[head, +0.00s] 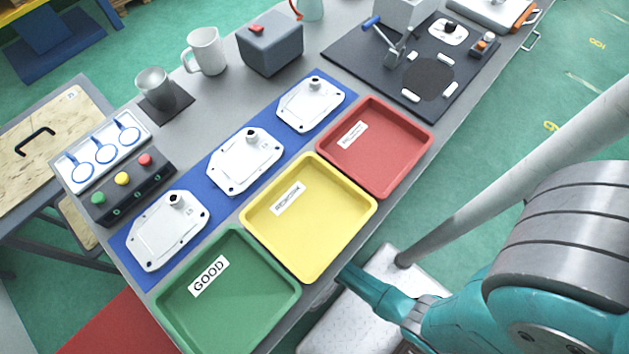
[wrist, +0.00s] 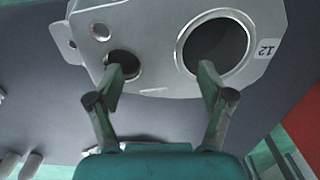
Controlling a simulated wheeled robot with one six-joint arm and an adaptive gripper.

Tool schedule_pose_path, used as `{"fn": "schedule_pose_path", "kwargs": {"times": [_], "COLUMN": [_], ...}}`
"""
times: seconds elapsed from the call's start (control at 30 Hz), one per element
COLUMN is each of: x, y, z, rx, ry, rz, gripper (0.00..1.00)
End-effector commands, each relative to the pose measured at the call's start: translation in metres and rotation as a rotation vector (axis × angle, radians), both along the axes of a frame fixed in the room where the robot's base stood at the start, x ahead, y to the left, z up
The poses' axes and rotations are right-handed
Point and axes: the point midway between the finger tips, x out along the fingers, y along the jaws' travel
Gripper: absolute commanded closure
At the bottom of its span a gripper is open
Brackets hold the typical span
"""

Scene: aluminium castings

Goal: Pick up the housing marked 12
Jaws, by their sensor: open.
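The housing marked 12 (wrist: 160,55) fills the top of the wrist view. It is a light grey casting with a large round bore, a smaller bore and a label reading 12, upside down, at its right edge. Its top is cut off by the frame. My gripper (wrist: 161,78) is open and empty. Its left fingertip overlaps the small bore and its right fingertip overlaps the large bore's lower rim; I cannot tell the gap in depth. The housing is not clearly identifiable in the head view, and the fingers cannot be made out there.
In the head view, green (head: 183,328), yellow (head: 250,216) and red (head: 328,148) trays line the bench's near edge. White cover plates lie on a blue mat (head: 217,195). A dark mat (head: 345,52) carries a blue-handled lever (head: 390,50). Mugs and a button box (head: 125,190) stand behind.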

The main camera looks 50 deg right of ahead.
Motion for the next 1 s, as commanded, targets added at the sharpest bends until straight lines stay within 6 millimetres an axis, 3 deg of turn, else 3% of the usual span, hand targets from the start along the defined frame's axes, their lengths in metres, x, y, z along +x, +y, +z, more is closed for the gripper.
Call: {"fn": "schedule_pose_path", "kwargs": {"times": [0.17,0.6,1.0], "x": [0.001,0.002,0.002], "y": [0.0,0.0,0.0], "z": [-0.007,-0.049,-0.054], "rx": [0.0,0.0,0.0], "ry": [-0.001,0.0,-0.001], "rz": [0.0,0.0,0.0], "gripper": [0.2,0.2,0.22]}}
